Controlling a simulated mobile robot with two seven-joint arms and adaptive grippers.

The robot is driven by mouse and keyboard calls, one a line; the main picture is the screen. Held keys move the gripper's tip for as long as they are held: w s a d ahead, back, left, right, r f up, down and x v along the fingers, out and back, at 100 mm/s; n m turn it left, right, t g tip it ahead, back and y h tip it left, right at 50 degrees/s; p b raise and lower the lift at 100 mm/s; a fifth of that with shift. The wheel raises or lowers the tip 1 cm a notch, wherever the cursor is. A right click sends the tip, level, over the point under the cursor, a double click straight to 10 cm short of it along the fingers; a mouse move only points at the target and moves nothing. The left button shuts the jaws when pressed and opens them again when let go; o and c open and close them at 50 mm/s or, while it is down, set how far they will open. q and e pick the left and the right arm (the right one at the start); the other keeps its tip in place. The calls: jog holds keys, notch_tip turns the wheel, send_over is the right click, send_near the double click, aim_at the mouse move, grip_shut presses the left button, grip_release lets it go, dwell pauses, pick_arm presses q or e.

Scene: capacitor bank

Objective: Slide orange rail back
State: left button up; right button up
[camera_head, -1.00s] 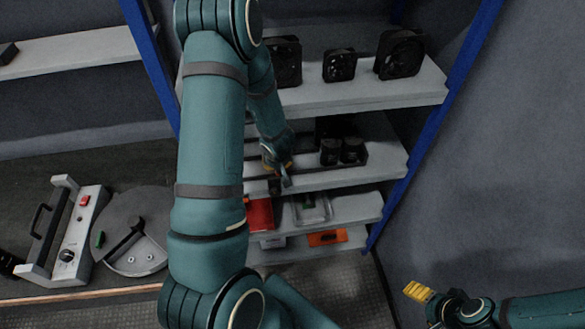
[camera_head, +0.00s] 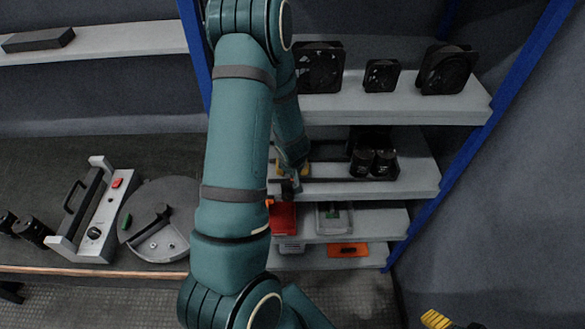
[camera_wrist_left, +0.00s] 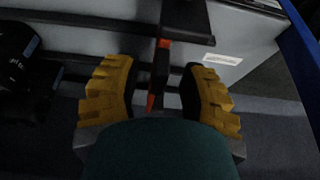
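In the left wrist view, a thin orange strip (camera_wrist_left: 152,102) shows along a dark upright bar (camera_wrist_left: 161,72) between my fingers. I take this strip to be part of the orange rail; most of it is hidden. My left gripper (camera_wrist_left: 159,95) is open, one yellow finger on each side of the bar, with a visible gap at both sides. In the head view, my left gripper (camera_head: 293,170) is at the middle shelf, partly hidden by my arm. My right gripper (camera_head: 436,320) is cut off by the bottom edge, its finger opening unclear.
The shelf unit has a blue post (camera_head: 462,160) on the right. Two black cylinders (camera_head: 373,161) stand right of my left gripper. Black fans (camera_head: 381,76) stand on the shelf above. Below are a red bin (camera_head: 283,217), a grey tray (camera_head: 334,218) and an orange item (camera_head: 348,250).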

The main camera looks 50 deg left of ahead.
pick_arm(q)
jog(key=shift+r, duration=0.1)
jog(key=shift+d+r, duration=0.1)
jog(key=shift+r, duration=0.25)
jog(key=shift+v, duration=3.35)
jog(key=shift+s, duration=0.1)
